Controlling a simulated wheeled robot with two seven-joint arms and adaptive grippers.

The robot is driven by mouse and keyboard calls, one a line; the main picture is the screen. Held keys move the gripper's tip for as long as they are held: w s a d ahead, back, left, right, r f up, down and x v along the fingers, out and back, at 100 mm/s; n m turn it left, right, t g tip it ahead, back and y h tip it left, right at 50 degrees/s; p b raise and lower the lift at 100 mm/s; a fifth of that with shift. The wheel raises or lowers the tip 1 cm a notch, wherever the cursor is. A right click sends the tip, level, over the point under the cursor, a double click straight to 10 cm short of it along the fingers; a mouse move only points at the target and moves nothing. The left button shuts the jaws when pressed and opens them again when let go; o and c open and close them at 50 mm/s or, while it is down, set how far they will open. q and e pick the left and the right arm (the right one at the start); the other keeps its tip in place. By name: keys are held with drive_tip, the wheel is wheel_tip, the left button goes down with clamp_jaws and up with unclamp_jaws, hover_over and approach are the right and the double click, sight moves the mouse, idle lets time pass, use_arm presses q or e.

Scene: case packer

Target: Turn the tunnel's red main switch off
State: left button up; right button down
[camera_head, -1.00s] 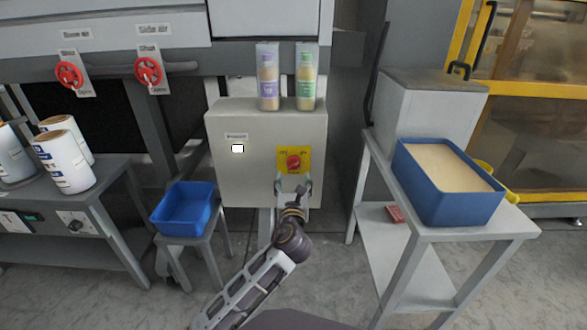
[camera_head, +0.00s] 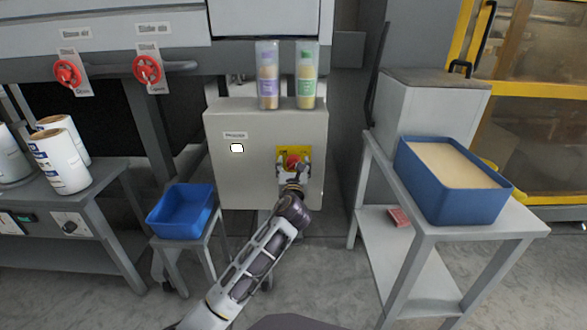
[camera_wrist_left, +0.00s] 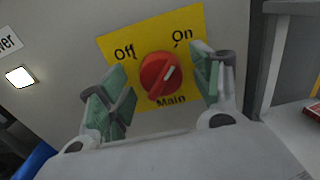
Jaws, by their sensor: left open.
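The red main switch (camera_head: 292,162) is a round knob on a yellow plate (camera_wrist_left: 190,105) on the front of a grey cabinet (camera_head: 240,185). In the left wrist view the knob (camera_wrist_left: 160,76) has a pale mark that points up and right, toward "On"; "Off" is at upper left and "Main" below. My left gripper (camera_head: 293,168) is in front of the plate. In the left wrist view its open green-padded fingers (camera_wrist_left: 162,82) stand on either side of the knob, with a gap on each side. My right gripper is out of view.
Two bottles (camera_head: 268,80) (camera_head: 306,80) stand on the cabinet top. A small blue bin (camera_head: 180,232) is on a stand at left. A blue crate (camera_head: 450,212) sits on a grey table at right. Red valve handles (camera_head: 146,69) are at upper left.

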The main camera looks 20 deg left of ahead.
use_arm(q)
drive_tip(key=shift+w, duration=0.25)
drive_tip(key=c, duration=1)
